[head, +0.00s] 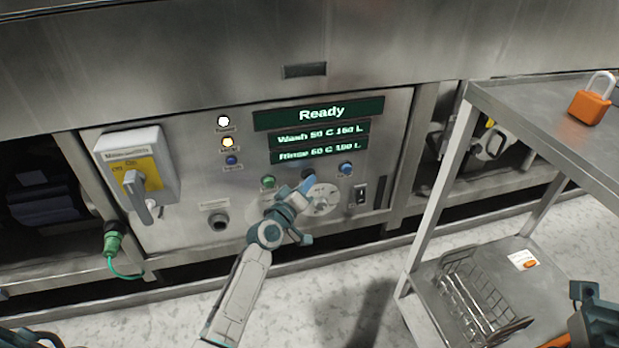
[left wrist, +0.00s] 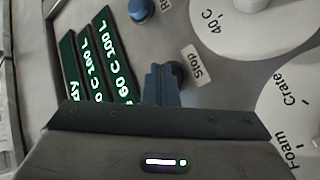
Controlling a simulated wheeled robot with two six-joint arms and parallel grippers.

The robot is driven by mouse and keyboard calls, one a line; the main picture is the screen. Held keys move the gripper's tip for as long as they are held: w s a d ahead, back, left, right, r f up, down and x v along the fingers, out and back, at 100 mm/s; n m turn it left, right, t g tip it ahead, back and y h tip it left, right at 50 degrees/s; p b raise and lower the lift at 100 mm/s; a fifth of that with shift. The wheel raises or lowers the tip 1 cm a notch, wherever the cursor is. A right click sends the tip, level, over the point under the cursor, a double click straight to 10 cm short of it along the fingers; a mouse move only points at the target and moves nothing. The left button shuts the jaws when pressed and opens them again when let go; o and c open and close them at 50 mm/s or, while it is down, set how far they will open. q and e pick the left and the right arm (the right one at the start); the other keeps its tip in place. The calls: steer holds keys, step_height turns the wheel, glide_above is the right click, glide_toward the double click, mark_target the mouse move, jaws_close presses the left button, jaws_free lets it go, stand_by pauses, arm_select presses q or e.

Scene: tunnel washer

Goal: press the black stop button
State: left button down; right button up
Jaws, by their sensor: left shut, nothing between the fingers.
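The black stop button (head: 308,174) is on the grey control panel, between a green button and a blue button. My left gripper (head: 307,186) is shut and empty, with its fingertips right at the button and partly over it. In the left wrist view the closed blue-grey fingers (left wrist: 160,84) overlap the left side of the black button (left wrist: 180,72), beside the "Stop" label (left wrist: 197,68). I cannot tell whether they touch it. A part that looks like my right gripper (head: 596,305) shows at the lower right edge, and its jaws are unclear.
A green button (head: 268,182), a blue button (head: 346,168) and a white dial (head: 322,200) surround the spot. The display (head: 320,112) reads "Ready". A yellow-plated rotary switch (head: 140,177) is at left. A steel cart (head: 530,110) with an orange padlock (head: 590,104) stands at right.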

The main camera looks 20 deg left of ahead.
arm_select(q)
steer(key=shift+s+d, duration=0.5)
steer(key=shift+s, duration=0.3)
steer(key=shift+s+d+p, duration=0.25)
steer(key=shift+s+d, duration=0.5)
steer(key=shift+s, duration=0.3)
steer(key=shift+s+d+p, duration=0.2)
steer(key=shift+s+d, duration=0.5)
steer(key=shift+s, duration=0.35)
steer(key=shift+f, duration=0.1)
